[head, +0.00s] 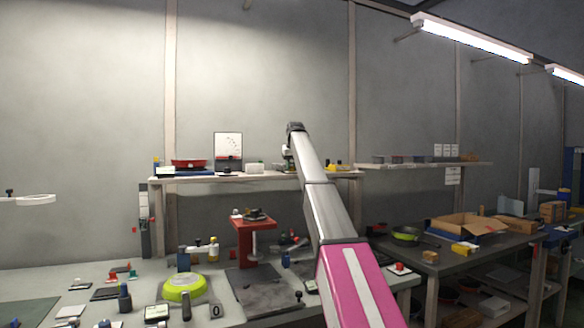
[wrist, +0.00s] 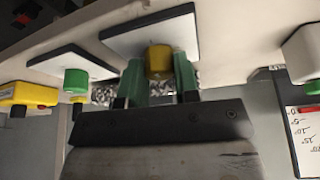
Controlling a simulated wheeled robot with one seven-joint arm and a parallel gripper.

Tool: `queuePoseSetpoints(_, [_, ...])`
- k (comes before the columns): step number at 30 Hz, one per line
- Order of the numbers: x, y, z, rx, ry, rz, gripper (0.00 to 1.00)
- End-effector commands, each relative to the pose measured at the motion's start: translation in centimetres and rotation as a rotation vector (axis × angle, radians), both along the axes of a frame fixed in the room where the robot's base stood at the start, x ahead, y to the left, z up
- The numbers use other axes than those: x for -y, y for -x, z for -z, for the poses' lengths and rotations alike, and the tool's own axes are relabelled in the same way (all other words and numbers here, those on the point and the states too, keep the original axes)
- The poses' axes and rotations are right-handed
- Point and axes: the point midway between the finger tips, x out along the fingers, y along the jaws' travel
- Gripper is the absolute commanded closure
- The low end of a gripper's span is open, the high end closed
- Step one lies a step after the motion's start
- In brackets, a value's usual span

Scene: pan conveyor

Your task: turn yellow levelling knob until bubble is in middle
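In the wrist view the yellow knob (wrist: 159,60) sits at the edge of a white, dark-edged plate (wrist: 190,30). The green fingers of my gripper (wrist: 160,72) stand on both sides of the knob, with no clear gap on either side. The gripper looks shut on it. In the head view my arm reaches up to the back shelf, and its end (head: 293,130) hides the knob and the fingers. I cannot make out the bubble in either view.
A green knob (wrist: 76,80) by another plate and a yellow block (wrist: 30,94) lie to the left in the wrist view; a white block (wrist: 302,50) is at right. The back shelf (head: 225,178) holds a red pan (head: 188,163) and a white dial panel (head: 228,146). The bench below is cluttered.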

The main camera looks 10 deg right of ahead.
Motion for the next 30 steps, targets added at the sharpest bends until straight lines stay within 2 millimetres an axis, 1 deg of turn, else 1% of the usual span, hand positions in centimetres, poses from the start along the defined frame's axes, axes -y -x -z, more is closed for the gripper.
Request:
queuePoseSetpoints(3, [-0.06,0.01,-0.01,-0.001,0.001,0.04,0.95])
queuePoseSetpoints(12, [-0.15,-0.01,-0.02,-0.001,0.001,0.251,0.94])
queuePoseSetpoints(15, [-0.13,0.0,-0.02,0.0,0.0,0.277,0.94])
queuePoseSetpoints(23, [-0.1,0.01,-0.02,0.0,0.0,0.279,0.94])
queuePoseSetpoints(24, [-0.09,0.01,-0.02,0.0,0.0,0.279,0.61])
queuePoseSetpoints(25, [-0.09,0.01,-0.02,0.0,0.0,0.278,0.51])
queuePoseSetpoints(26, [-0.09,0.01,-0.02,0.0,0.0,0.278,0.46])
queuePoseSetpoints(30, [-0.09,0.01,-0.02,0.0,0.0,0.278,0.46])
